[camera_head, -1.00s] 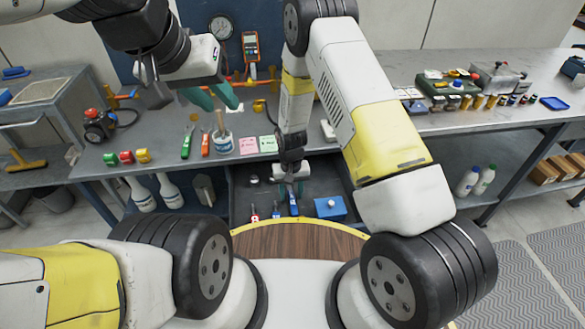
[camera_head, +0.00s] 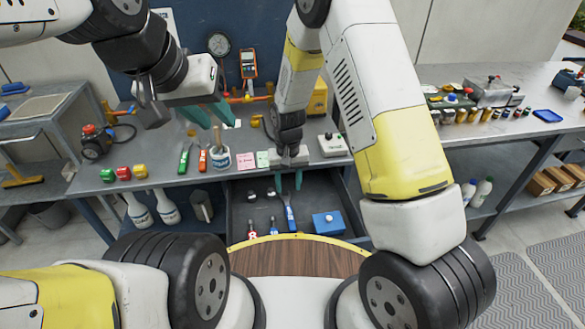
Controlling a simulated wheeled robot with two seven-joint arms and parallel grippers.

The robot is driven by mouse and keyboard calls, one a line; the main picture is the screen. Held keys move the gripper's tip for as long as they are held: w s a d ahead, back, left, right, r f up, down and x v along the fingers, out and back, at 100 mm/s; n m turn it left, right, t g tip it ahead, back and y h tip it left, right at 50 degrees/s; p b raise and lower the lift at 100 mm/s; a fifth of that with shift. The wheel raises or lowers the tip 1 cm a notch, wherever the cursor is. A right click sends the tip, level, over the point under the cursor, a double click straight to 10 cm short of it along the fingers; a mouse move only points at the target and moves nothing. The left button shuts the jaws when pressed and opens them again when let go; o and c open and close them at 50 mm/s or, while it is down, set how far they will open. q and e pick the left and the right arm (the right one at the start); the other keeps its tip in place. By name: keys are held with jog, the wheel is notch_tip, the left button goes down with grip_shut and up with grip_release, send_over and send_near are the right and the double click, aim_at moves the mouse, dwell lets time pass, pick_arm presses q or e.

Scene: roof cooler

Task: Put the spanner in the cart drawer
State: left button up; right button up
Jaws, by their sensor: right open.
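The spanner, a long blue-handled tool with a metal end (camera_head: 289,212), appears to lie in the open cart drawer (camera_head: 240,198). My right gripper (camera_head: 289,182) is open, its two teal fingers pointing down above the drawer, just above the spanner's far end. It looks empty and clear of the tool. My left gripper (camera_head: 214,113) hangs over the back of the bench top at left, teal fingers apart, with nothing seen between them.
The drawer also holds a blue box (camera_head: 328,222) and smaller red- and blue-handled tools (camera_head: 252,231). On the bench stand a white pot (camera_head: 220,157), green and orange-handled tools (camera_head: 184,158) and a white box (camera_head: 332,145). A round wooden top (camera_head: 295,258) lies in front.

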jog(key=s+d+r+m+t+y, duration=0.1)
jog(key=d+r, duration=0.3)
jog(key=r, duration=0.7)
jog(key=s+d+r+t+y, duration=0.15)
jog(key=d+r, duration=0.25)
jog(key=r, duration=0.7)
jog(key=s+d+r+t, duration=0.2)
jog(key=s+d+r, duration=0.2)
jog(key=s+r, duration=0.2)
jog(key=s+d+r+t, duration=0.1)
jog(key=s+d+r, duration=0.3)
jog(key=s+r, duration=0.3)
jog(key=s, duration=0.3)
jog(key=shift+s+d+m+t, duration=0.3)
jog(key=shift+s+t, duration=0.05)
jog(key=shift+s+r, duration=0.1)
